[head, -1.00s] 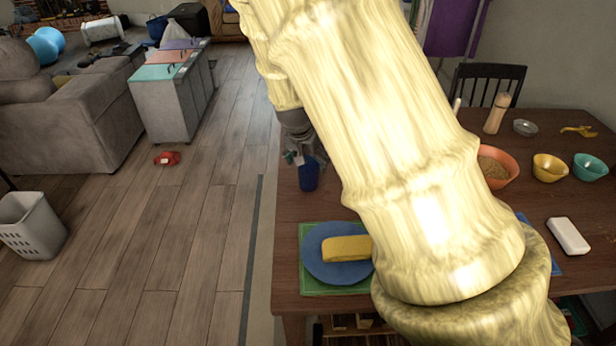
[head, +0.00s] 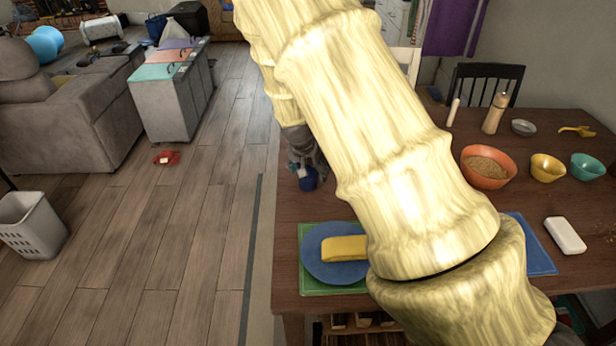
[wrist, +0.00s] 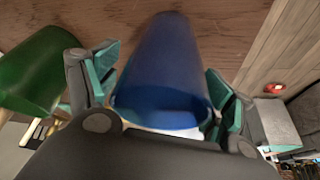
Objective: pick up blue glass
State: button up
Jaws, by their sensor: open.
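The blue glass (wrist: 165,70) is in the middle of the wrist view, between the two teal-padded fingers of my gripper (wrist: 163,90). The fingers stand open, one on each side of it, and I cannot tell whether either pad touches it. In the head view the blue glass (head: 308,180) shows at the left edge of the dark table, below my gripper (head: 303,170). My arm and gripper hide part of it there.
A green glass (wrist: 35,70) is beside the left finger in the wrist view. On the table (head: 400,130), a blue plate (head: 318,270) holds a yellow block (head: 345,248). Orange (head: 488,165), yellow (head: 547,167) and teal (head: 588,166) bowls stand at the right.

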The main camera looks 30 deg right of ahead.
jog(key=c, duration=1.2)
jog(key=shift+r, duration=0.1)
